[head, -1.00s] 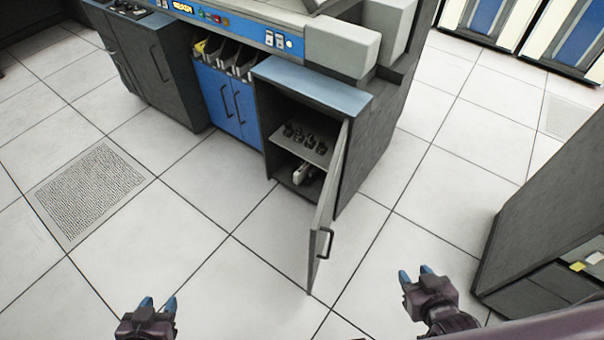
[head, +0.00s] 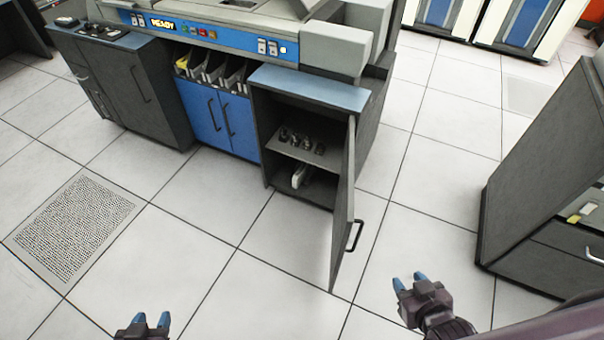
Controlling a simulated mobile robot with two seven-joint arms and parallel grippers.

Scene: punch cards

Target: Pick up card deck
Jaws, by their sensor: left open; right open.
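I cannot clearly make out a card deck. A small pale object (head: 299,176) stands on the bottom of the open cabinet (head: 262,128), but I cannot tell what it is. My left gripper (head: 151,321) is open and empty at the bottom edge, over the floor and well in front of the machine. My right gripper (head: 410,280) is open and empty at the lower right, to the right of the cabinet door (head: 345,215). Both are apart from everything.
Several small dark items (head: 302,140) lie on the cabinet's shelf. Card slots (head: 213,70) sit above the blue doors (head: 215,115). A dark grey cabinet (head: 540,170) with drawers stands at the right. The tiled floor (head: 260,285) in front is clear.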

